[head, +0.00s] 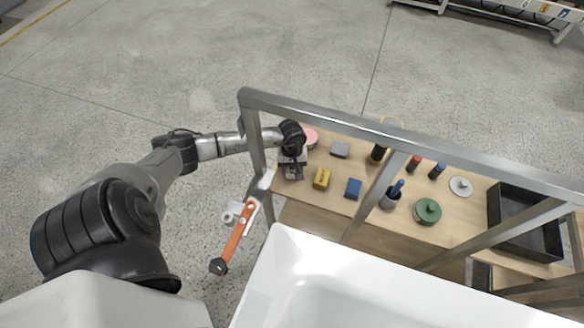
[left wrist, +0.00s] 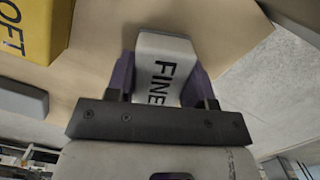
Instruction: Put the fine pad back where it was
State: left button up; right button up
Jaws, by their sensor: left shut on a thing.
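The fine pad (left wrist: 166,58) is a pale grey block marked "FINE" in the left wrist view. My left gripper (left wrist: 160,82) is shut on it, with one purple finger on each side. In the head view my left gripper (head: 292,172) is at the left end of the wooden bench top (head: 300,197), inside the metal frame. It largely hides the pad there. Bare wood shows around the pad, but I cannot tell whether the pad touches it. My right gripper is not in view.
A yellow pad (head: 321,178) marked "SOFT", a grey block (head: 340,150) and a blue block (head: 353,188) lie nearby. A pink round item (head: 309,136) is behind my gripper. Metal frame bars (head: 252,135) and a white tub (head: 290,262) border the bench.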

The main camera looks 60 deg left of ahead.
pick_arm(q)
jog(key=shift+a, duration=0.1)
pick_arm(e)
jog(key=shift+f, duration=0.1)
pick_arm(q)
jog(key=shift+f, duration=0.1)
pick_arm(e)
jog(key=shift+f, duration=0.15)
pick_arm(q)
jog(key=o, duration=0.8)
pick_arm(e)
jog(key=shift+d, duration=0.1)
pick_arm(q)
jog(key=shift+o, duration=0.2)
jog(key=shift+r, duration=0.3)
pick_arm(e)
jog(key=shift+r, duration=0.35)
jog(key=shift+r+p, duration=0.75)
jog(key=shift+p, duration=0.1)
pick_arm(q)
notch_tip(320, 180, up, 12)
jog(key=a, duration=0.1)
jog(key=shift+w+f, duration=0.15)
jog(key=shift+w, duration=0.2)
jog(key=shift+a, duration=0.1)
